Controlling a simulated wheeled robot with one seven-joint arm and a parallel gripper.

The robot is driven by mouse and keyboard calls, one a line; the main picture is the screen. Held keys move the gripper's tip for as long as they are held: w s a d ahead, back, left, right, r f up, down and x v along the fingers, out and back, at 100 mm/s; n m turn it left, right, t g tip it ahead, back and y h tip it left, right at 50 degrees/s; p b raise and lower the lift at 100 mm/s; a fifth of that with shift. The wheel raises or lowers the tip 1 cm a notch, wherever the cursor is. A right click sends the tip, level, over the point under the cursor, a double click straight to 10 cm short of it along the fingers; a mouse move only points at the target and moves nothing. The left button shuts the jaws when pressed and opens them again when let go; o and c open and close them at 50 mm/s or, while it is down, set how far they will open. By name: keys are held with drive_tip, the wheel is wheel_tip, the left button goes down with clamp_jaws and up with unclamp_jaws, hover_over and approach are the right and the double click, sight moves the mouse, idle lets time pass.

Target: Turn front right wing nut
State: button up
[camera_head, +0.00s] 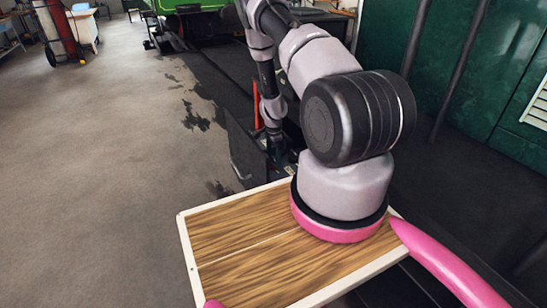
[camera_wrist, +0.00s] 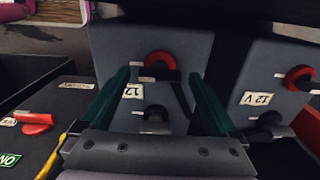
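In the wrist view, my gripper (camera_wrist: 159,77) is open, its two dark green fingers apart and nothing held between them. A grey battery box (camera_wrist: 112,45) marked 12 V lies beyond the fingers. Its red terminal piece (camera_wrist: 159,60) shows between the fingertips, and a black terminal piece (camera_wrist: 156,114) shows nearer the palm. I cannot tell which piece is the front right wing nut, nor whether a finger touches anything. In the head view, my gripper (camera_head: 279,150) is small and dark beside a dark box, partly hidden; the nut cannot be made out there.
A second 12 V battery box (camera_wrist: 262,62) with a red terminal piece (camera_wrist: 298,76) stands at right. A dark panel (camera_wrist: 45,150) with a red switch (camera_wrist: 34,121) is at left. In the head view, a dark open lid (camera_head: 244,150) stands beside my gripper.

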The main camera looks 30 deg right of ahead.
wheel_tip(320, 180, up, 11)
idle(0.6)
drive_tip(key=shift+f, duration=0.1)
wheel_tip(320, 180, up, 19)
drive_tip(key=n+t+y, duration=0.1)
drive_tip(key=n+t, duration=0.1)
drive_tip(key=n, duration=0.1)
hover_over(273, 158)
drive_tip(key=w+a, duration=0.1)
drive_tip(key=a, duration=0.5)
drive_tip(key=s+a+r+n+t+y, duration=0.1)
drive_tip(key=s+a+r+n, duration=0.15)
drive_tip(key=r, duration=0.55)
drive_tip(key=s+a+r+n+t, duration=0.1)
drive_tip(key=s+a+r, duration=0.15)
drive_tip(key=r, duration=0.55)
drive_tip(key=s+a+r+n+t, duration=0.1)
drive_tip(key=s+a+r+n, duration=0.1)
drive_tip(key=s+r, duration=0.5)
drive_tip(key=s+a+r+n+t, duration=0.2)
drive_tip(key=s+r+n, duration=0.3)
drive_tip(key=s, duration=1.2)
wheel_tip(273, 158, up, 3)
drive_tip(key=shift+a+r, duration=0.15)
drive_tip(key=shift+a, duration=0.05)
